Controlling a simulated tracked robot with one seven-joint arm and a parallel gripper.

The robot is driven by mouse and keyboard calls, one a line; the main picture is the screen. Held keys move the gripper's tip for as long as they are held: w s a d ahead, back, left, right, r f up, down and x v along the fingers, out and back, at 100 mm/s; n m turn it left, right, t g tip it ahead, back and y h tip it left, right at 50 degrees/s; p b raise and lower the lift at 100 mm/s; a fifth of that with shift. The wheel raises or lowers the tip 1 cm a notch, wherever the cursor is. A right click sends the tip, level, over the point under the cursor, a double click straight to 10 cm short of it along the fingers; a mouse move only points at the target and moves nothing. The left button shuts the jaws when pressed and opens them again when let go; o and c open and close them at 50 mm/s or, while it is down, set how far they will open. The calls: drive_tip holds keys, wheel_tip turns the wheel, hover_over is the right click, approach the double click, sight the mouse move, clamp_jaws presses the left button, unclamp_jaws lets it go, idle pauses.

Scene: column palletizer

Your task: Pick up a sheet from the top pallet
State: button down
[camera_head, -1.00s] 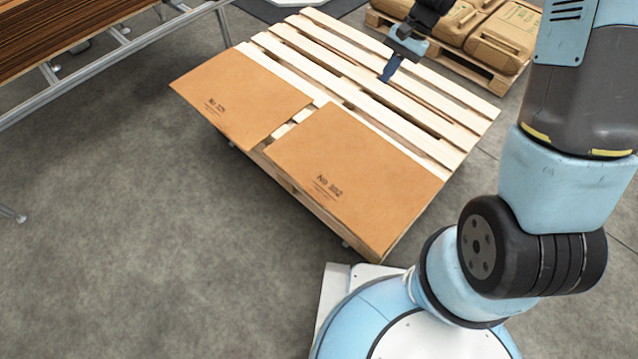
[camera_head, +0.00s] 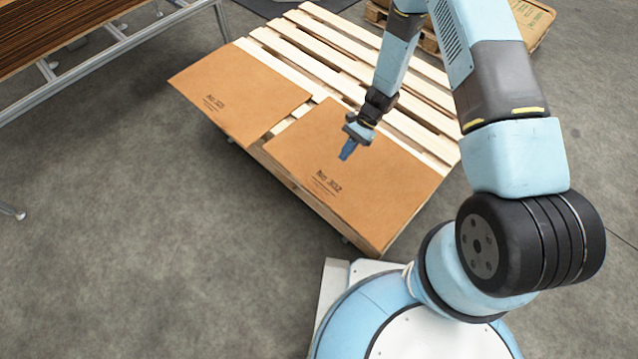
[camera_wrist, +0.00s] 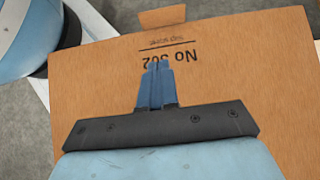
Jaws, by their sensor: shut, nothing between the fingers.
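Two brown cardboard sheets lie side by side on the wooden pallet (camera_head: 355,55). The nearer sheet (camera_head: 385,190) is marked No 302 and also fills most of the wrist view (camera_wrist: 255,80). The other sheet (camera_head: 235,95) lies to its left, with a narrow gap showing slats between them. My gripper (camera_head: 347,151) has blue fingers, shut and empty, over the No 302 sheet close to its printed label. In the wrist view the shut fingers (camera_wrist: 156,75) point toward the print. I cannot tell whether the fingertips touch the sheet.
A metal-framed rack (camera_head: 135,40) with dark wood-grained boards (camera_head: 60,25) stands at the upper left. Brown sacks (camera_head: 532,22) on another pallet are at the upper right, partly hidden by my arm. Bare grey floor (camera_head: 130,240) lies at the left.

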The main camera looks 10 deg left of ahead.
approach(321, 192)
drive_tip(key=x, duration=0.4)
drive_tip(key=shift+s+a+r, duration=0.1)
drive_tip(key=shift+s+r, duration=0.05)
drive_tip(key=shift+s, duration=0.1)
drive_tip(key=shift+s+a+r, duration=0.2)
drive_tip(key=shift+s+a, duration=0.45)
drive_tip(key=shift+s, duration=0.25)
drive_tip(key=shift+s+a, duration=0.45)
drive_tip(key=shift+s, duration=0.1)
drive_tip(key=s+a, duration=0.1)
drive_tip(key=s, duration=0.1)
drive_tip(key=s+a, duration=0.2)
drive_tip(key=shift+s+a, duration=0.2)
drive_tip(key=shift+s, duration=0.15)
